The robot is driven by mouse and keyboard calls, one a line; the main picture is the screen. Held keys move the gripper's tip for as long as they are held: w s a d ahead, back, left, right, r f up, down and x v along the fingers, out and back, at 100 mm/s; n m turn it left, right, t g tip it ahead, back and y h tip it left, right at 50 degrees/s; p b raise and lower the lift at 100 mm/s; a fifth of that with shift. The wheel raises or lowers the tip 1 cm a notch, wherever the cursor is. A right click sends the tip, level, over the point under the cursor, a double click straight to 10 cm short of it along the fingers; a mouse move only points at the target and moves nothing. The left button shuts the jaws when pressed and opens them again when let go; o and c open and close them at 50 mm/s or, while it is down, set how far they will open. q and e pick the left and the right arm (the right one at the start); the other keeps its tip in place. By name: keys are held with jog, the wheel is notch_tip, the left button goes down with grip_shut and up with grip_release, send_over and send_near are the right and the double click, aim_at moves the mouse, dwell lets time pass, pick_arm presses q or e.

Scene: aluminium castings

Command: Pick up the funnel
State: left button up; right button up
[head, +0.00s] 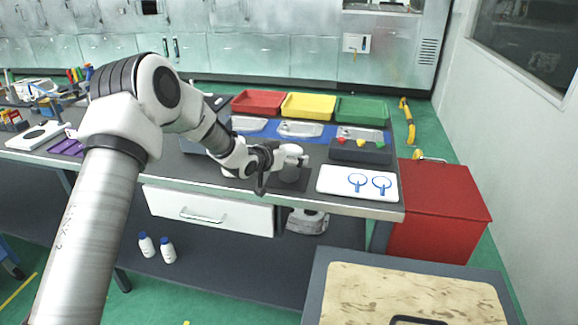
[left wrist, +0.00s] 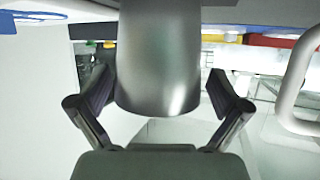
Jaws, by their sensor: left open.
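A grey metallic round body, which I take to be the funnel (left wrist: 158,60), fills the middle of the left wrist view. Its upper end runs out of that picture. In the head view a grey round shape that seems to be the funnel (head: 289,173) stands on the bench, partly hidden by my gripper and a white part. My left gripper (head: 263,182) is just left of it. In the left wrist view my gripper (left wrist: 160,90) is open, with one finger on each side of the grey body. I cannot tell whether the fingers touch it. My right gripper is not in view.
Red (head: 258,102), yellow (head: 308,105) and green (head: 361,110) trays stand behind. A dark block with coloured knobs (head: 360,153) is nearby.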

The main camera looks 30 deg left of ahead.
pick_arm(q)
jog(key=shift+s+r, duration=0.1)
jog(key=c, duration=1.2)
jog(key=shift+o, duration=0.2)
jog(key=shift+r, duration=0.1)
